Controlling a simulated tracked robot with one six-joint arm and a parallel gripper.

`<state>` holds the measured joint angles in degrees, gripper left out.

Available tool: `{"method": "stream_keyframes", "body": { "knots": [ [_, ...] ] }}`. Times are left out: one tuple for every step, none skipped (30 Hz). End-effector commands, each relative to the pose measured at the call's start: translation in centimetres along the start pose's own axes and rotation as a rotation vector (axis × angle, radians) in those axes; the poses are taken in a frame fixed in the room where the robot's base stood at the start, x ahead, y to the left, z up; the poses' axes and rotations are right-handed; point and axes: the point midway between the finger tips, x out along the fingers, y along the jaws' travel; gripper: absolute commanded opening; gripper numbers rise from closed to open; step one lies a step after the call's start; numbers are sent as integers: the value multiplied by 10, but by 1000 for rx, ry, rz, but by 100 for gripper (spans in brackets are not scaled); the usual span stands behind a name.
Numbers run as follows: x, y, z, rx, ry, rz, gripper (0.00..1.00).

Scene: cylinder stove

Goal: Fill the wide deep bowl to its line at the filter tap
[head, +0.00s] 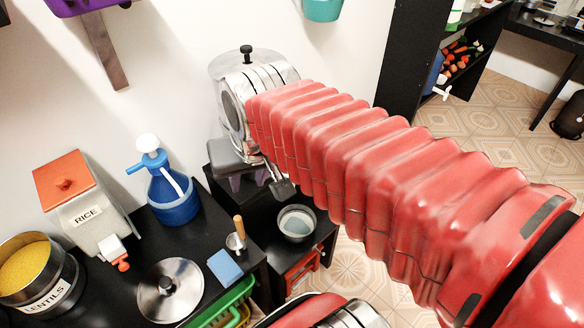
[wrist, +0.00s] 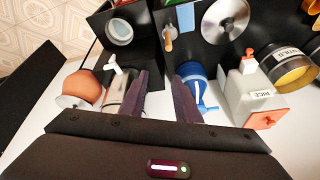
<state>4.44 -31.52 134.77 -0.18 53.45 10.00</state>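A round metal bowl (head: 297,222) with a pale grey inside stands on a low black unit right of the counter. It also shows at the top of the wrist view (wrist: 120,31). I cannot make out a line or a water level in it. In the wrist view, a white tap (wrist: 113,68) shows by a steel cylinder (wrist: 117,96), apart from the bowl. My gripper (wrist: 164,71) is open, its two dark purple fingers apart with nothing between them. It is high near the wall, away from the bowl. My red-sleeved arm hides part of the head view.
The black counter holds a blue pump jug (head: 174,203), a rice box (head: 88,216), a lentil tin (head: 38,275), a steel lid (head: 169,290), a blue sponge (head: 225,267) and a wooden-handled tool (head: 238,234). A terracotta vessel (wrist: 86,84) stands near the tap. Tiled floor is open at upper right.

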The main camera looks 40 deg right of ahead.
Motion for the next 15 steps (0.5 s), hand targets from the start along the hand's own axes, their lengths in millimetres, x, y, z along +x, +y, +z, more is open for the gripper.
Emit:
{"method": "stream_keyframes", "body": {
  "knots": [
    [4, 4, -10, 42, -17, 10, 30],
    [6, 6, -15, 67, -25, 15, 30],
    [9, 9, -23, 102, -36, 21, 30],
    [11, 11, -28, 128, -45, 27, 30],
    [14, 14, -33, 154, -53, 32, 30],
    [17, 18, -40, 189, -64, 39, 30],
    [20, 20, -46, 214, -71, 44, 30],
    [23, 23, -51, 240, -79, 50, 30],
    [27, 27, -58, 275, -89, 58, 30],
    [30, 30, -63, 300, -97, 63, 30],
    [34, 33, -68, 327, -104, 69, 30],
    [38, 38, -74, 362, -114, 77, 30],
    [42, 41, -79, 387, -122, 83, 30],
    [46, 44, -84, 413, -130, 89, 30],
    [51, 50, -90, 448, -139, 97, 30]
  ]
}}
